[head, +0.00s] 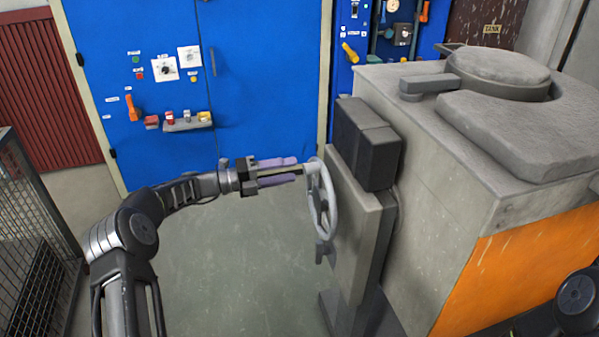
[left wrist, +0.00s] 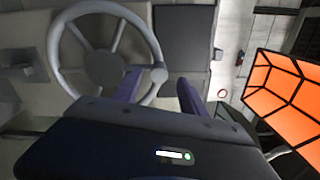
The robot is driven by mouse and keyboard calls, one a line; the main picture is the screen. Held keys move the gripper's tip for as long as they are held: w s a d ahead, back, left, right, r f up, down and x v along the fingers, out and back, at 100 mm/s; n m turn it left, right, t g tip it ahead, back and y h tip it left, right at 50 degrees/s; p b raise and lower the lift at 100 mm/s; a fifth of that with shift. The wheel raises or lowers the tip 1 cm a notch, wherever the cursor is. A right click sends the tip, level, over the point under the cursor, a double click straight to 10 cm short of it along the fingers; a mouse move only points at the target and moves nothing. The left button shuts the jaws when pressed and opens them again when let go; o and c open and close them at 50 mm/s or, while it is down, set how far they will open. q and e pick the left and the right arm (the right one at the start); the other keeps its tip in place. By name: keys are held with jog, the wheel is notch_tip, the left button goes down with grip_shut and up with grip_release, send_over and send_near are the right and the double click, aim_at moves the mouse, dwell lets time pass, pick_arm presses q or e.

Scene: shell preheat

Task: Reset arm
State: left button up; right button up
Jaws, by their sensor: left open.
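My left arm comes in from the left in the head view. Its gripper (head: 295,172) is open, with its purple fingers pointing right at the grey handwheel (head: 331,208) on the side of the machine. In the left wrist view the handwheel (left wrist: 64,48) stands beyond the fingers (left wrist: 160,92), and one finger overlaps its rim. A knob on the rim lies between the two fingers. I cannot tell whether the fingers touch the wheel. My right gripper is not in view; only a dark part of my right arm shows at the lower right of the head view.
The large grey machine (head: 440,190) with an orange panel (head: 520,265) fills the right. A blue cabinet (head: 260,75) with switches and an orange handle (head: 132,107) stands at the back. A mesh cage (head: 35,230) is at the left. The floor (head: 235,265) between is clear.

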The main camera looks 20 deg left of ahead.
pick_arm(q)
jog(key=shift+s+a, duration=0.2)
jog(key=shift+a, duration=0.05)
dwell(0.3)
